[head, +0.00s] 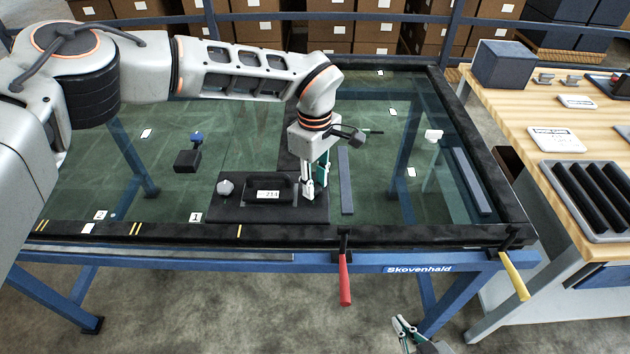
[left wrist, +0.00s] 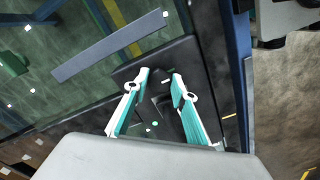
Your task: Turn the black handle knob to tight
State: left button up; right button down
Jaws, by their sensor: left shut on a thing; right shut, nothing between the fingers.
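A black base plate (head: 232,206) lies near the front edge of the glass-topped table. On it are a black handle bar (head: 284,188) with a "214" label and a pale grey knob (head: 226,188) at its left end. My left gripper (head: 314,193) points down at the right end of the handle. In the left wrist view its fingers (left wrist: 160,76) are shut around a small dark thing, seemingly the black handle knob, mostly hidden by the fingers. I cannot read the knob's angle. My right gripper (head: 402,323) is shut and empty, low in front of the table.
A red-handled clamp (head: 345,278) and a yellow-handled clamp (head: 514,276) hang at the front edge. A small dark block (head: 187,161) and grey strips (head: 346,180) lie around the plate. A wooden bench (head: 507,100) stands at right.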

aim_at(315, 187)
pick_arm(q)
jog(key=shift+w, duration=0.1)
jog(key=o, duration=1.1)
notch_tip(315, 187, up, 12)
jog(key=shift+r, duration=0.1)
